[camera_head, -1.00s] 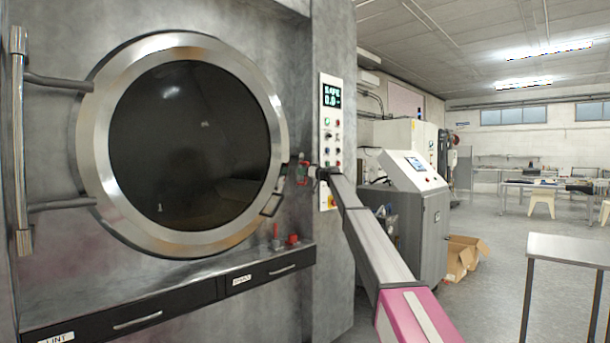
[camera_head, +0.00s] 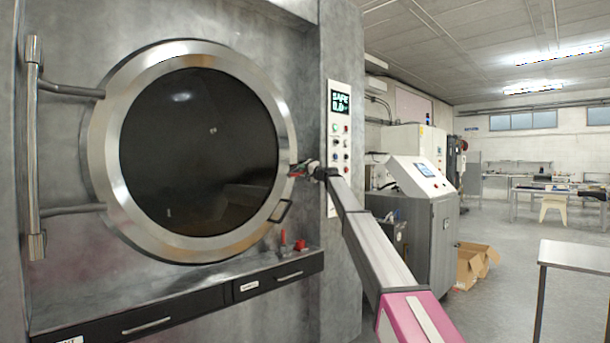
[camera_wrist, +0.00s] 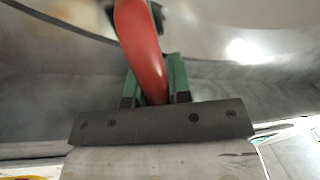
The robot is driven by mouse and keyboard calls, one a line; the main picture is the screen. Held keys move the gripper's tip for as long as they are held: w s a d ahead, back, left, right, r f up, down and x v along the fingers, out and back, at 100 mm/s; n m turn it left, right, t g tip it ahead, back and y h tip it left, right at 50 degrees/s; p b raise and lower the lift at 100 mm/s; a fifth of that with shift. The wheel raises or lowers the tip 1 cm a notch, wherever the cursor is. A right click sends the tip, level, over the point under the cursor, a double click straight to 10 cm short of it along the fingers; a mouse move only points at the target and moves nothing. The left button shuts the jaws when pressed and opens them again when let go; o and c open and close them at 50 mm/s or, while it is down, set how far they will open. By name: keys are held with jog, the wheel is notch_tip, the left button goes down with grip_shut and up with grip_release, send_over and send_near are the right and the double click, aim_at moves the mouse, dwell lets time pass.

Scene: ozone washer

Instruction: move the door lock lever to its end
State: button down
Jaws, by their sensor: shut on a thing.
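The washer's round door (camera_head: 199,150) has a wide steel ring and dark glass, and it sits shut in the grey machine front. The red door lock lever (camera_wrist: 142,50) shows in the wrist view, rising between the green fingers of my gripper (camera_wrist: 155,88). My gripper is shut on the lever. In the head view my gripper (camera_head: 300,170) is at the right edge of the door ring, and the lever is small and partly hidden there. A dark door handle (camera_head: 281,211) sits on the ring just below my gripper.
A control panel (camera_head: 339,140) with a lit display is right of the door, behind my arm. Black drawers (camera_head: 180,304) run under a ledge holding a small red lever (camera_head: 283,241) and red part (camera_head: 300,246). A grey cabinet (camera_head: 425,230) stands right.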

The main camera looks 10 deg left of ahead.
jog(key=shift+s+a+r+m+t, duration=0.15)
jog(key=shift+r+m+t, duration=0.1)
jog(key=shift+r+m, duration=0.5)
jog(key=shift+s+r+m+t, duration=0.1)
jog(key=shift+r+m+t, duration=0.2)
jog(key=shift+m, duration=0.75)
jog(key=c, duration=1.1)
grip_release()
jog(key=shift+r, duration=0.1)
jog(key=shift+o, duration=0.2)
jog(key=shift+s, duration=0.1)
jog(key=v, duration=1)
jog(key=shift+s+d, duration=0.25)
jog(key=shift+d, duration=0.05)
